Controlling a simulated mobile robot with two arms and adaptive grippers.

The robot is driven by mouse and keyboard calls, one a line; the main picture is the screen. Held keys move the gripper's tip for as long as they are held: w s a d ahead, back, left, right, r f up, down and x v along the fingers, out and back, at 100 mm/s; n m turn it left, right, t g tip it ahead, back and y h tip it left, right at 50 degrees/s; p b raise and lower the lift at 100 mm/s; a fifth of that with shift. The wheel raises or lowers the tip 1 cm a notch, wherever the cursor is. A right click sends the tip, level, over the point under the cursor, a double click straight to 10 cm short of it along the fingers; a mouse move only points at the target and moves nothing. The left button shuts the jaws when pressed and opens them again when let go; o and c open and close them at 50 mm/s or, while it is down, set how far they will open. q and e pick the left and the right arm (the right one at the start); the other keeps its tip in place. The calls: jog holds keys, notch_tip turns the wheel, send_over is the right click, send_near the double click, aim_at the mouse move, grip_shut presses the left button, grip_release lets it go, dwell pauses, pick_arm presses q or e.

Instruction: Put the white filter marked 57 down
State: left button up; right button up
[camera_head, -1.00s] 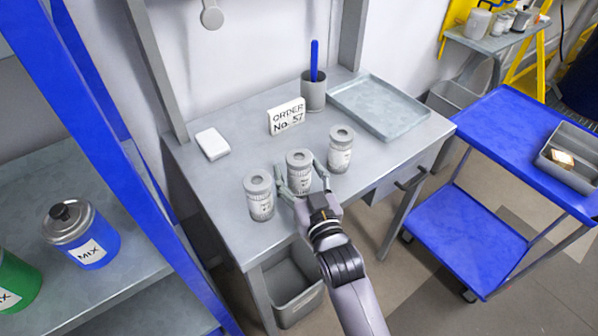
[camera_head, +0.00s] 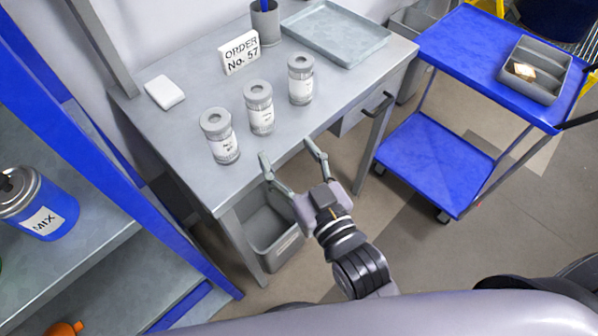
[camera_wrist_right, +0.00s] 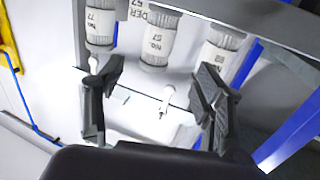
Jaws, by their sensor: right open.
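The white filter marked 57 (camera_head: 260,115) stands upright on the grey table, in the middle of a row of three. Its label "No. 57" shows in the right wrist view, where the filter (camera_wrist_right: 157,40) is between and beyond the fingers. My right gripper (camera_head: 288,151) is open and empty, off the table's front edge and apart from the filter. Its two fingers also show in the right wrist view (camera_wrist_right: 159,75). My left gripper is not in view.
Other white filters stand on the left (camera_head: 219,137) and right (camera_head: 300,80) of the row. Behind are the order sign (camera_head: 239,53), a white block (camera_head: 165,93) and an empty grey tray (camera_head: 336,32). A grey bin (camera_head: 275,240) sits below the table; a blue cart (camera_head: 470,60) stands at right.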

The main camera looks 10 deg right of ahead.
jog(key=shift+v, duration=1.75)
